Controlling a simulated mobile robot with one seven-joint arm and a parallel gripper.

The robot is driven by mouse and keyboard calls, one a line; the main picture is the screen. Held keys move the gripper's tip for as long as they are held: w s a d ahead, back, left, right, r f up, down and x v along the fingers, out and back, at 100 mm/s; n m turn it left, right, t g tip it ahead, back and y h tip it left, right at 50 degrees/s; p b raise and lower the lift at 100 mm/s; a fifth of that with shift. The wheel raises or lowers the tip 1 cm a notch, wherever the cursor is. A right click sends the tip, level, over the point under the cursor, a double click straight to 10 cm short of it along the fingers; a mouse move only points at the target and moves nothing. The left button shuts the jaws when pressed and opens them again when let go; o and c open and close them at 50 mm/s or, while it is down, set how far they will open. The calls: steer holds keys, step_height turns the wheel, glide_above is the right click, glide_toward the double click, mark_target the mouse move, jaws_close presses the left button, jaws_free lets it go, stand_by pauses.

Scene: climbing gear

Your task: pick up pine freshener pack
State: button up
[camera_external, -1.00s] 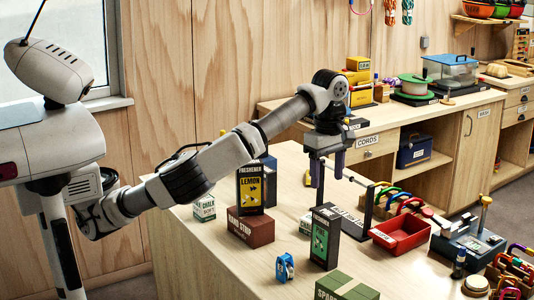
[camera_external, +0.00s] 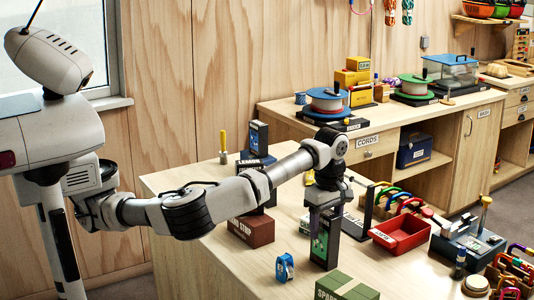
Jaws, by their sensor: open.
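The pine freshener pack (camera_external: 322,250) is a tall black box with a green label. It stands upright on the wooden workbench, and its upper part is partly hidden by my gripper. My gripper (camera_external: 323,222) points straight down at the top of the pack, with its dark fingers open. The fingers overlap the pack's upper part in this view. I cannot tell whether they are around it or in front of it, or whether they touch it.
A blue item (camera_external: 285,268) and a green box (camera_external: 345,287) stand in front of the pack. A brown box (camera_external: 252,232) is to its left. A red tray (camera_external: 402,236) and a rack of coloured carabiners (camera_external: 400,200) are to the right.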

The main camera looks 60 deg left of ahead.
steer(key=shift+f, duration=0.25)
steer(key=c, duration=1.1)
steer(key=shift+r, duration=0.1)
